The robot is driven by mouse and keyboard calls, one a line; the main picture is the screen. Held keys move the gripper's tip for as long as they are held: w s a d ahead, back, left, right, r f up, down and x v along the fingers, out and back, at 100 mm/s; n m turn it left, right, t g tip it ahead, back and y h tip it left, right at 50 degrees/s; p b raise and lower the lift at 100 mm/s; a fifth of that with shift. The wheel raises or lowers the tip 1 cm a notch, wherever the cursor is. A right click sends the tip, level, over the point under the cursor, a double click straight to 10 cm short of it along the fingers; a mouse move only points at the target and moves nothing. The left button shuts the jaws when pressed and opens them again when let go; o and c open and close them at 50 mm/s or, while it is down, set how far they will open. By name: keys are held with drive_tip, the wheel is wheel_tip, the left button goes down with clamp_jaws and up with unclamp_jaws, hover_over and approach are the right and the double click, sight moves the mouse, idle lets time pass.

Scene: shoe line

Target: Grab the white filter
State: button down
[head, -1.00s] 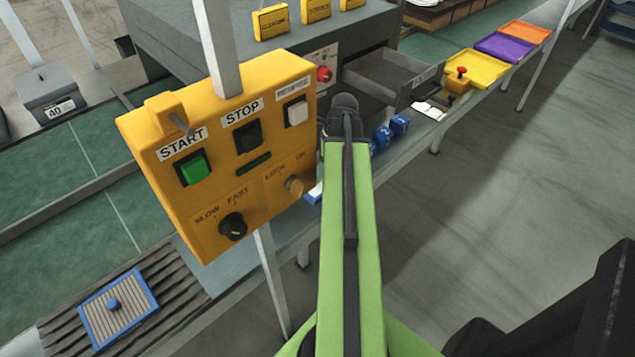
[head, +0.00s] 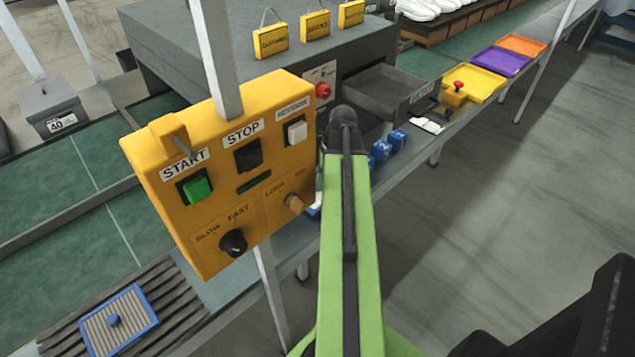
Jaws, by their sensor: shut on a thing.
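My green arm (head: 348,260) reaches away from me and ends at a dark joint beside the orange control panel. My gripper is not visible; it is hidden beyond the arm and panel. A small white and blue piece (head: 315,210) shows between the panel's right edge and my arm. It is mostly covered, and I cannot tell whether it is the white filter or whether it is held.
The orange control panel (head: 215,185) on a post stands close on the left of my arm. Behind it are a grey machine with an open drawer (head: 385,92), blue pieces (head: 388,150), and yellow, purple (head: 500,61) and orange trays.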

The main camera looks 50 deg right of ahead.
wheel_tip(320, 180, up, 4)
drive_tip(key=p, duration=0.2)
drive_tip(key=shift+f+p, duration=0.2)
drive_tip(key=shift+p, duration=0.2)
drive_tip(key=s+d+r+p, duration=0.2)
drive_tip(key=s+r+p, duration=0.4)
drive_tip(key=s, duration=0.5)
drive_tip(key=shift+s, duration=0.25)
